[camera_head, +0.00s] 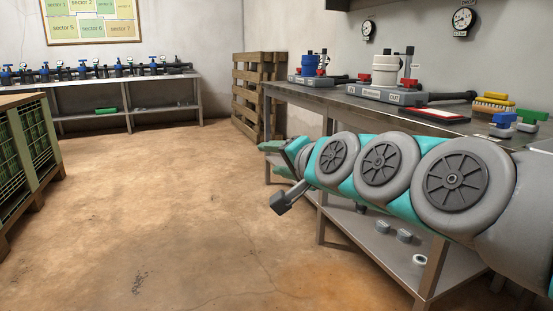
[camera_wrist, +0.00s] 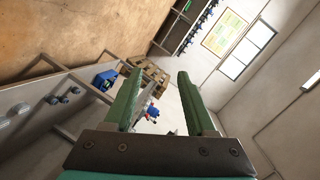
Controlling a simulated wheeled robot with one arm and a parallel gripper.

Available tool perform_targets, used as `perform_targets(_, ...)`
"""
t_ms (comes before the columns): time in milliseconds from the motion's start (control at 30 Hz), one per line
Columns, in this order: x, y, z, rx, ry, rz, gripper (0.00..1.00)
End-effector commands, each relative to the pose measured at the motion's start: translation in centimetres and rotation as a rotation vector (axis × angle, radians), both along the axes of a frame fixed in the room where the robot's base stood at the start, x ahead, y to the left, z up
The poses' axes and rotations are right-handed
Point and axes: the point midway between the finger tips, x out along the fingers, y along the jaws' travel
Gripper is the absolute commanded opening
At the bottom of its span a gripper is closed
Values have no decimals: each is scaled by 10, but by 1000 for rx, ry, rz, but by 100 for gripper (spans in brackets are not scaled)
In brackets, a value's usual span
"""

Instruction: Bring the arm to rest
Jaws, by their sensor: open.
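My gripper (camera_wrist: 160,100) is open in the wrist view, its two green fingers apart with nothing between them. In the head view my arm stretches from the right edge toward the middle, in front of the workbench, and my gripper (camera_head: 283,152) is at its left end. It appears to be beside the bench's front side, over the floor, and it holds nothing. The exact gap between the arm and the bench cannot be told.
A metal workbench (camera_head: 345,108) on the right carries a blue canister (camera_head: 309,66), a white canister (camera_head: 385,69) and a yellow brush (camera_head: 493,102). A wooden pallet (camera_head: 258,92) leans by the wall. A crate (camera_head: 28,150) stands left. The middle floor is clear.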

Motion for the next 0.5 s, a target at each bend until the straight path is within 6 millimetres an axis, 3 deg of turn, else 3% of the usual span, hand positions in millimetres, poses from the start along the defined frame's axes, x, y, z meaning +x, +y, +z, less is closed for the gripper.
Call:
perform_targets(33, -15, 0, -33, -100, 56, 36, 56)
perform_targets(200, -72, -16, -134, -411, 256, 166, 56)
perform_targets(400, -158, -62, -229, -695, 527, 321, 56)
perform_targets(500, -201, -86, -261, -787, 656, 389, 56)
